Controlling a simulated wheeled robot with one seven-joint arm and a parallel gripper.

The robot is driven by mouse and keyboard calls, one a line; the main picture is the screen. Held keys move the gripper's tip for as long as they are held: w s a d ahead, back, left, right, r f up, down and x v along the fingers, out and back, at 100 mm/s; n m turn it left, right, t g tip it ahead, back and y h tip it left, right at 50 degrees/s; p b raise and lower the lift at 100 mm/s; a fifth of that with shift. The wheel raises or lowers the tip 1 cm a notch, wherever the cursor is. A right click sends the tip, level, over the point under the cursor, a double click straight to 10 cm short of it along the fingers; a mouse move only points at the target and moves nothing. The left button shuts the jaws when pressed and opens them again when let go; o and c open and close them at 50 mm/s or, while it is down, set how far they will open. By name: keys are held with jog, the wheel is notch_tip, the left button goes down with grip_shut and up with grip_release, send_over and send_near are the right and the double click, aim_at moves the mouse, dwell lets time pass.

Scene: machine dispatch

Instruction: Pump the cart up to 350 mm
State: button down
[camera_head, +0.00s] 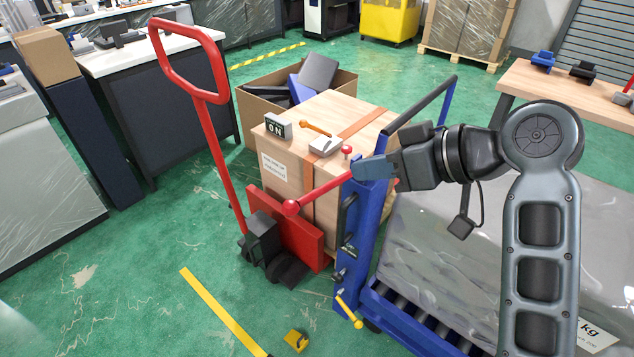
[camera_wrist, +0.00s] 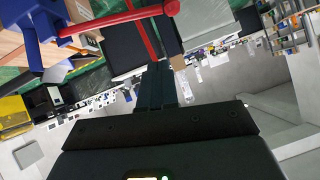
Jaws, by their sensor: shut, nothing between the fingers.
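A blue cart with an upright post (camera_head: 361,230) stands in the middle of the head view, its roller deck (camera_head: 412,322) low at the right. A red pump lever (camera_head: 325,191) slopes down left from near the post top to a round red knob (camera_head: 291,207). My gripper (camera_head: 364,172) is shut and empty, overlapping the post top and the lever's upper end. In the wrist view the shut fingers (camera_wrist: 157,80) point towards the red lever (camera_wrist: 105,21), which crosses ahead of them. I cannot tell whether they touch it. A yellow handle (camera_head: 349,311) sits low on the post.
A red pallet jack (camera_head: 212,140) and a wooden crate (camera_head: 335,115) stand close behind the lever. A grey wrapped load (camera_head: 470,245) lies at the right. A small yellow object (camera_head: 296,340) is on the floor. Green floor is clear at front left.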

jog(key=p, duration=0.2)
send_over(314, 194)
jog(key=s+d, duration=0.1)
jog(key=s, duration=0.2)
notch_tip(314, 194, down, 6)
jog(key=r, duration=0.1)
jog(key=f, duration=0.4)
jog(key=shift+a, duration=0.35)
jog(key=shift+f, duration=0.2)
jog(key=shift+f, duration=0.1)
